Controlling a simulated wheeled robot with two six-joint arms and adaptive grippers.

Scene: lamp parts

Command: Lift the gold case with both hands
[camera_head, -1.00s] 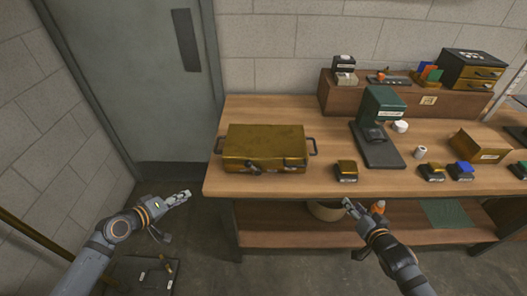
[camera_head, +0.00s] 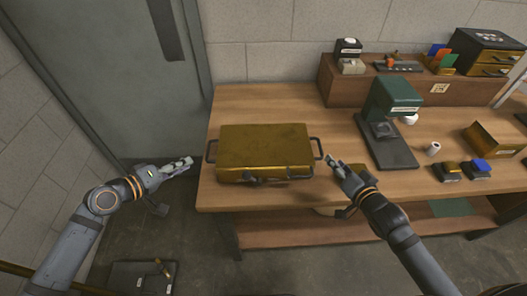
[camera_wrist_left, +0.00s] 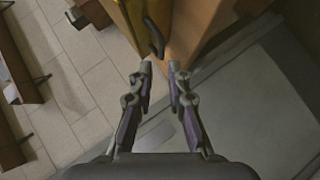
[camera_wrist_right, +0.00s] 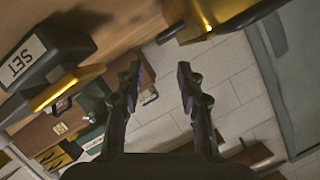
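The gold case (camera_head: 265,148) lies flat and closed on the left part of the wooden table, with a dark handle on each short side. My left gripper (camera_head: 188,163) is just left of the table edge, short of the left handle (camera_head: 210,151). In the left wrist view my left gripper (camera_wrist_left: 160,66) is open and empty, with that handle (camera_wrist_left: 154,38) beyond its tips. My right gripper (camera_head: 333,163) is close to the right handle (camera_head: 318,148). In the right wrist view my right gripper (camera_wrist_right: 160,72) is open and empty, with the right handle (camera_wrist_right: 168,34) beyond its tips.
A dark stand with a green head (camera_head: 392,104) stands right of the case. A small gold-and-black block marked SET (camera_wrist_right: 45,60) is near my right gripper. A long wooden box (camera_head: 345,90) stands at the back. The table behind the case is clear.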

